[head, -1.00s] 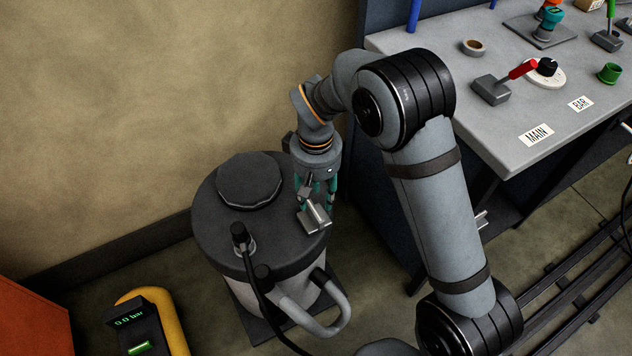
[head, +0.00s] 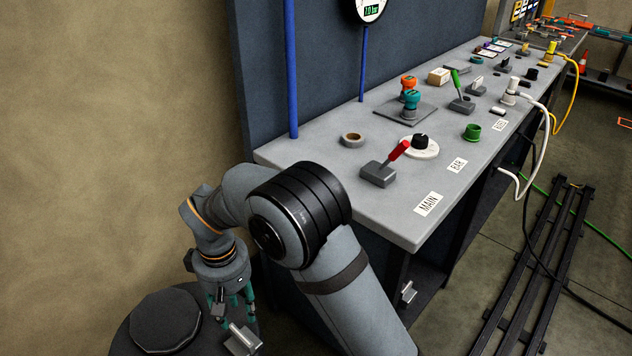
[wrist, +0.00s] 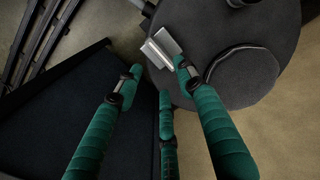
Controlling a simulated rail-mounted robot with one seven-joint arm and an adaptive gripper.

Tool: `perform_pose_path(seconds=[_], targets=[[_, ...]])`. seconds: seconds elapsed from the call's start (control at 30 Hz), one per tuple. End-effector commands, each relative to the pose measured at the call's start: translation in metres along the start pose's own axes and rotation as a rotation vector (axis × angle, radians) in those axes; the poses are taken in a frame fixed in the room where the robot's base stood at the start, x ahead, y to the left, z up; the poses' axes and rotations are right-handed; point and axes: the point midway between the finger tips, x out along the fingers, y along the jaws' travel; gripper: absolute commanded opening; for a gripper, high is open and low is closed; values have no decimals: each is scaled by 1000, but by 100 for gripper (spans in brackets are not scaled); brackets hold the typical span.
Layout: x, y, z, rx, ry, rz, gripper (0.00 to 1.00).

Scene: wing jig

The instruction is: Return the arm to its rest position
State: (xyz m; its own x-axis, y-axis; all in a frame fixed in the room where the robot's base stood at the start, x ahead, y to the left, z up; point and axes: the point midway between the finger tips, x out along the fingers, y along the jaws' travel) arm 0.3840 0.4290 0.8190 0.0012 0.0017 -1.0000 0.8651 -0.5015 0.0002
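My arm is folded, with its large grey and black elbow in front of the bench and its forearm bending down at the left.
Dark rails (head: 540,270) and cables lie on the floor at right. The wall is at left.

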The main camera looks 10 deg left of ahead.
Motion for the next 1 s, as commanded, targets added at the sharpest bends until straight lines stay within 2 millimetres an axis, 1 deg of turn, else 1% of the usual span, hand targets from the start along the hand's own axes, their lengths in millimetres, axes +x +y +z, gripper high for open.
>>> perform_pose_path(seconds=[0.03,0.3,0.5,0.6,0.7,0.8,1.0], targets=[[10,0,2,0,-6,-1,39],[67,0,2,0,-8,-1,39],[107,0,2,1,-7,-1,39],[98,0,0,91,3,0,39],[85,0,0,90,3,0,39],[78,0,0,88,1,0,39],[73,0,1,88,-2,0,39]])
